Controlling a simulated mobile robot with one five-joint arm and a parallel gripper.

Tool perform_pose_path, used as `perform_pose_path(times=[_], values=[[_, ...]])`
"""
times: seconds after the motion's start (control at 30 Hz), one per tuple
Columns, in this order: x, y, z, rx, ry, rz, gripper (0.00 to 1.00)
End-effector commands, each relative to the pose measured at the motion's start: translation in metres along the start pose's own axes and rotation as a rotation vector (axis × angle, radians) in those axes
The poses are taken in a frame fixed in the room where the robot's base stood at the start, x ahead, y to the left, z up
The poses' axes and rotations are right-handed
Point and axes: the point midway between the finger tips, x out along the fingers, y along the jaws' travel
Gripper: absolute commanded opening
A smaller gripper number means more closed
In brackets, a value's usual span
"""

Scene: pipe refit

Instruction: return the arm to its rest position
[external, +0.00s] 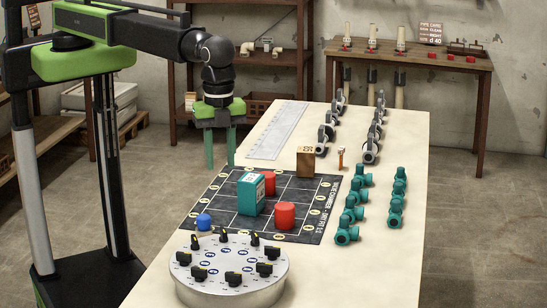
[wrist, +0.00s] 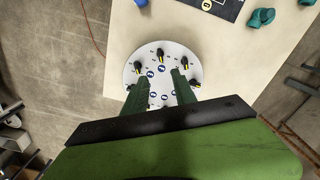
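My gripper (external: 220,164) hangs with its fingers pointing down near the left edge of the table (external: 388,265) in the external view, beside the clear ruler (external: 277,130). My arm reaches right from the green and black column and bends down at the wrist. The two green fingers are apart with nothing between them. In the wrist view my gripper (wrist: 160,80) also shows spread fingers, in front of the round grey dial plate (wrist: 150,50). The fingers hide part of that plate. I cannot tell the exact height of the fingertips.
A dark gridded mat (external: 225,215) holds a teal block (external: 250,194), red cylinders (external: 285,215) and a blue ball (external: 204,222). The dial plate (external: 230,283) is at the front. Teal valves (external: 347,230) and grey fittings (external: 326,130) stand in rows. A wooden block (external: 306,161) stands behind the mat.

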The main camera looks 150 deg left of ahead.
Motion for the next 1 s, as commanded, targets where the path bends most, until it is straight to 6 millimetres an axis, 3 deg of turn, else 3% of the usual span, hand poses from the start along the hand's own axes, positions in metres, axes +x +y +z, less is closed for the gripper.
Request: perform_pose_path(times=[0.4, 0.57, 0.87, 1.0], values=[[0.001, 0.0, 0.0, 0.0, 0.0, 0.0, 0.33], [0.029, 0.022, -0.004, 0.026, 0.0, 0.0, 0.33], [0.079, 0.114, 0.096, 0.051, 0.0, 0.0, 0.33], [0.1, 0.156, 0.167, 0.002, 0.0, 0.0, 0.33]])
